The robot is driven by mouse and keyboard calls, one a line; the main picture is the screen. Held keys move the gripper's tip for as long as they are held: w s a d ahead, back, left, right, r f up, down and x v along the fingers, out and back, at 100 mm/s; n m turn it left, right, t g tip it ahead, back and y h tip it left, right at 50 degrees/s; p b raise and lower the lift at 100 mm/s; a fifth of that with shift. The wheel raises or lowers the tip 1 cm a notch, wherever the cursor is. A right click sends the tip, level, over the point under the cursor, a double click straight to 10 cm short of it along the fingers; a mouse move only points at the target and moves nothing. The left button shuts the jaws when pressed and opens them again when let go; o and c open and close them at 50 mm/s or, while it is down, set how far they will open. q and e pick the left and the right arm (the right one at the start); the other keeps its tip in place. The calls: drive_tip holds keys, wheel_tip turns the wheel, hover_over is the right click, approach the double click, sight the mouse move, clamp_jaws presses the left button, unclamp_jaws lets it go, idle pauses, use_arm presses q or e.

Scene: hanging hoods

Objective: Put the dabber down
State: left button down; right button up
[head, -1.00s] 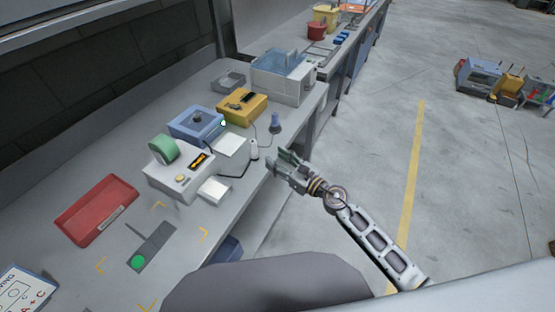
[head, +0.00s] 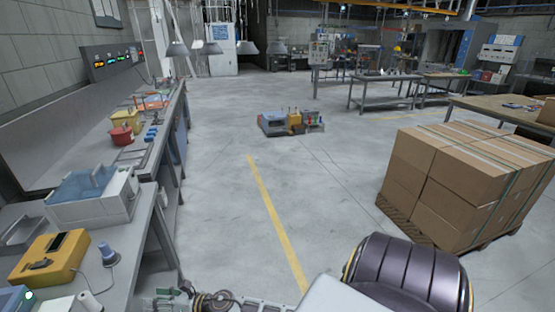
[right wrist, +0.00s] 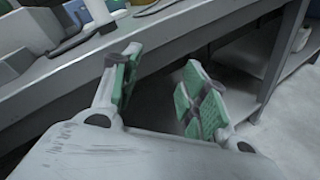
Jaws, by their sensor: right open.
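A small blue-topped upright piece (head: 107,252), which looks like the dabber, stands on the bench near its front edge in the head view. My right gripper (head: 168,296) is at the bottom of the head view, just off the bench's front edge and apart from that piece. In the right wrist view my right gripper (right wrist: 160,88) is open, with nothing between its green pads. The bench front edge lies behind the fingers there. Blue and green items at the top of that view are cut off, and I cannot tell whether one is the dabber. My left gripper is not in view.
The bench (head: 138,240) runs along the left. It holds a yellow box (head: 48,258), a blue-lidded machine (head: 88,195) and a red pot (head: 121,136). Stacked cartons (head: 455,185) stand on a pallet at right.

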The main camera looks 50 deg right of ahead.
drive_tip(key=s+d+f+m+g+h, duration=0.2)
drive_tip(key=s+d+f+m, duration=0.35)
drive_tip(key=f, duration=0.55)
drive_tip(key=s+d+f+m+g+h, duration=0.25)
drive_tip(key=s+f+m, duration=0.45)
drive_tip(key=f, duration=0.5)
drive_tip(key=s+d+f+m+g+h, duration=0.1)
drive_tip(key=s+d+f+m+h, duration=0.1)
drive_tip(key=s+d+f+m, duration=0.65)
drive_tip(key=s+f+m+g, duration=0.2)
drive_tip(key=s+f+m, duration=0.2)
drive_tip(key=s, duration=0.5)
drive_tip(key=s+a+f+m+g+h, duration=0.1)
drive_tip(key=s+f+m+g, duration=0.2)
drive_tip(key=s+f, duration=0.5)
drive_tip(key=s+f+m+g, duration=0.2)
drive_tip(key=s+f+m, duration=0.2)
drive_tip(key=s, duration=0.7)
wheel_tip(320, 180, down, 2)
drive_tip(key=shift+a+m, duration=0.15)
drive_tip(key=shift+m, duration=0.25)
drive_tip(key=shift+g+h, duration=0.25)
